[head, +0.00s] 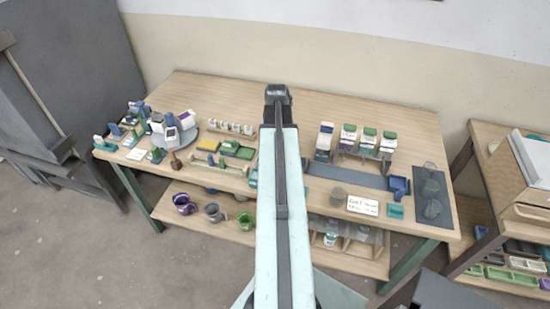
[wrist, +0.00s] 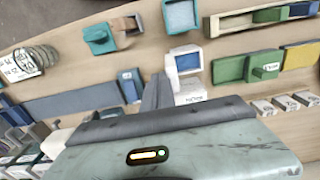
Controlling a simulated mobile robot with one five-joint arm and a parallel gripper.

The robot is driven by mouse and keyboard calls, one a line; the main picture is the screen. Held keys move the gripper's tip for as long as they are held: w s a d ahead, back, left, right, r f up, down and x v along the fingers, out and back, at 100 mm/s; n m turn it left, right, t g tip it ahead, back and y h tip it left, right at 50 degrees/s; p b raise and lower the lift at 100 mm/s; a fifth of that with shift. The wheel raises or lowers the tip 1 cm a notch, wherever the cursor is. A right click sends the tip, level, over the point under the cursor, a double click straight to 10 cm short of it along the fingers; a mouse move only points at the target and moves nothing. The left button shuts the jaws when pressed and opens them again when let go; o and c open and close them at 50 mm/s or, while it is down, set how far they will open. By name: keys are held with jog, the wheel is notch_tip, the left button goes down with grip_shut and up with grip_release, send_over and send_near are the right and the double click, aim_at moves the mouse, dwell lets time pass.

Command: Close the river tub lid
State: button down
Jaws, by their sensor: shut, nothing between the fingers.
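A row of small labelled tubs stands at the back right of the table in the head view. A white tub with a blue top (wrist: 187,70) shows in the wrist view beside my gripper, hidden behind my arm in the head view. The labels are too small to read, so I cannot tell which is the river tub or how its lid stands. My gripper (head: 277,93) is shut and empty, above the table's back middle in the head view.
The wooden table (head: 215,92) has a clear back left area. Small white boxes (head: 230,127) stand in a row left of my arm.

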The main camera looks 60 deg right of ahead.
jog(key=w, duration=0.2)
jog(key=w+a, duration=0.1)
jog(key=shift+w+a, duration=0.1)
jog(key=shift+w, duration=0.3)
dwell(0.4)
notch_tip(320, 180, up, 7)
jog(key=s+p, duration=0.1)
jog(key=p, duration=0.6)
dwell(0.8)
